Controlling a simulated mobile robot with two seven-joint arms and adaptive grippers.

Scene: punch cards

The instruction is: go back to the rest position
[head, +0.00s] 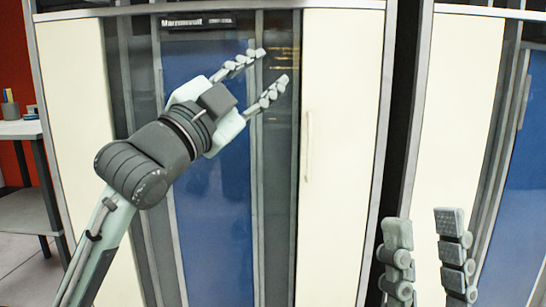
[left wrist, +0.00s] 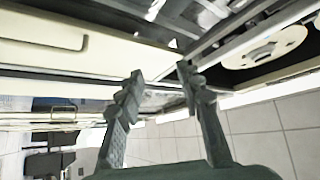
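My left gripper (head: 270,68) is raised in front of a tall cabinet (head: 340,110) with cream panels and a blue glass strip. Its two fingers are apart with nothing between them. The left wrist view also shows these fingers (left wrist: 160,72) spread and empty, with cabinet panels beyond. My right gripper (head: 425,218) stands at the lower right of the head view. Its fingers point up, stand apart and hold nothing that I can see. Its base is cut off by the frame. No punch card shows clearly.
A vertical handle (head: 308,145) sits on the cream panel right of my left gripper. A second similar cabinet (head: 455,120) stands at the right. A small table (head: 22,130) with a pen cup (head: 10,108) is at the far left. Tiled floor shows in the left wrist view (left wrist: 265,130).

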